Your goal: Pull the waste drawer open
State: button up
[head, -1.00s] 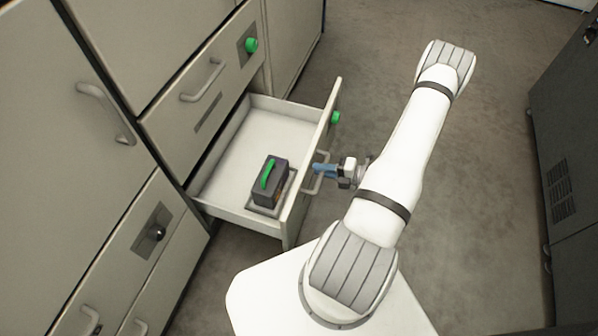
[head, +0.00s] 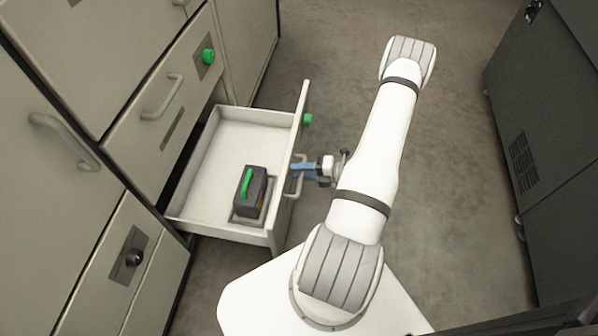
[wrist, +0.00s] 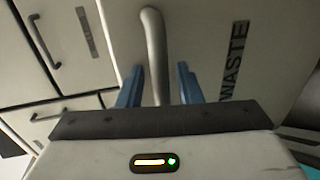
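The waste drawer (head: 255,232) stands pulled out from the cabinet in the head view, its white inside open to view. Its front carries a green knob (head: 307,119) and a bar handle (head: 299,187). In the wrist view the front bears the word WASTE (wrist: 233,60) beside the handle (wrist: 152,35). Exact finger contact is hard to see.
A dark box with a green handle (head: 251,190) sits in the drawer near its front. A closed drawer (head: 150,125) with a green knob is above. A dark cabinet (head: 545,130) stands at the right. Grey floor (head: 300,60) is clear between.

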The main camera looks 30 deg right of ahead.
jog(key=p+v, duration=0.1)
jog(key=v, duration=0.6)
jog(key=shift+s+d+p, duration=0.25)
jog(key=shift+d+p, duration=0.05)
jog(key=shift+p, duration=0.05)
